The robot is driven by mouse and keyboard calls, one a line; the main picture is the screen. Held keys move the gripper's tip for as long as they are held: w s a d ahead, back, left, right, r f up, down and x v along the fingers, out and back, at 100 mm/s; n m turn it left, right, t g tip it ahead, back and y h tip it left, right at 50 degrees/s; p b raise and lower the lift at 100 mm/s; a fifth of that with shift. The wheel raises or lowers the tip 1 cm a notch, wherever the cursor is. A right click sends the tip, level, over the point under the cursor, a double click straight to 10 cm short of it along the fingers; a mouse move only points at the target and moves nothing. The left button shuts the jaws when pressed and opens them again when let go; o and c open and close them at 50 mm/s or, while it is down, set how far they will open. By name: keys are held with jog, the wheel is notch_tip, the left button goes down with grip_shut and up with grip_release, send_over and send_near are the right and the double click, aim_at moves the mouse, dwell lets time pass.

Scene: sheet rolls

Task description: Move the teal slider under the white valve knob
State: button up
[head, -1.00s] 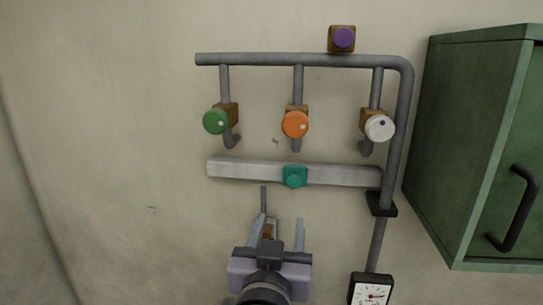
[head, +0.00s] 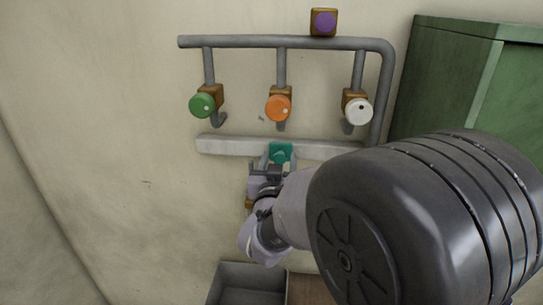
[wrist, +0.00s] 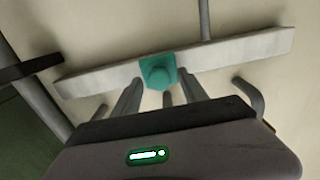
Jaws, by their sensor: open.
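The teal slider (head: 280,152) sits on the pale horizontal rail (head: 222,146), below the orange valve knob (head: 278,108). The white valve knob (head: 358,111) is farther right, above the rail's right part. My gripper (head: 279,163) is open just below the slider, with its fingers pointing up at it. My arm hides the rail's right end in the head view.
A green valve knob (head: 202,105) is at the left, and a purple button (head: 324,22) is above the grey pipe (head: 265,42). A green cabinet (head: 445,75) stands at the right. A grey bin (head: 247,285) is below. The wall at left is clear.

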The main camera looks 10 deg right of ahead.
grip_shut()
dwell(1.3)
